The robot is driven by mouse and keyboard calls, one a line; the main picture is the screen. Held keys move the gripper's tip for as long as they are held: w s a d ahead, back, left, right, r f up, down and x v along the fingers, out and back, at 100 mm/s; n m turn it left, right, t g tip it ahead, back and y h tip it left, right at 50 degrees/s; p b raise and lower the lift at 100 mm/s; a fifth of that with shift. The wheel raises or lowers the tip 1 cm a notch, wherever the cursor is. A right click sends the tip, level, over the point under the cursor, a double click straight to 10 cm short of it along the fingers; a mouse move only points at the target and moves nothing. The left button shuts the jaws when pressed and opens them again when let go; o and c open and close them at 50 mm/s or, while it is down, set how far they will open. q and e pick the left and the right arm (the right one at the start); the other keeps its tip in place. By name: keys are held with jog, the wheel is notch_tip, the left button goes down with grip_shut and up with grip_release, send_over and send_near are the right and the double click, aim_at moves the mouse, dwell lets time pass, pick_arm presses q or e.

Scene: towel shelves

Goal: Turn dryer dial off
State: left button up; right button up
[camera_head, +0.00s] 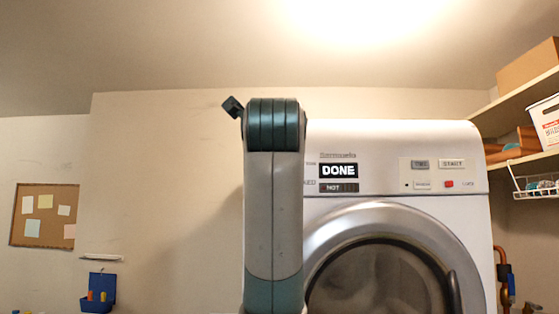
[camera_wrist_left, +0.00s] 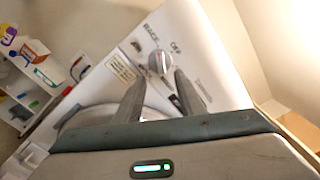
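The white dryer (camera_head: 400,140) stands right of centre in the head view, its display (camera_head: 338,171) reading DONE above a line reading HOT. A grey arm of mine rises in front of its left edge; the dial and my left gripper are hidden in that view. In the left wrist view the round silver dial (camera_wrist_left: 160,62) sits on the dryer's white panel (camera_wrist_left: 214,78), with OFF printed near it. My left gripper (camera_wrist_left: 159,80) is open, its two fingers apart, with the dial showing just beyond and between the tips. Contact cannot be told. My right gripper is not in view.
The round dryer door (camera_head: 375,275) is shut below the panel. Shelves (camera_head: 520,105) with a cardboard box (camera_head: 528,64) and a wire basket (camera_head: 538,188) are at the right. A cork board (camera_head: 45,215) hangs on the left wall. A shelf with bottles (camera_wrist_left: 30,70) shows in the wrist view.

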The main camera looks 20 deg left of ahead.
pick_arm(q)
jog(key=p+x, duration=0.5)
jog(key=x, duration=0.5)
jog(key=shift+f, duration=0.1)
grip_shut()
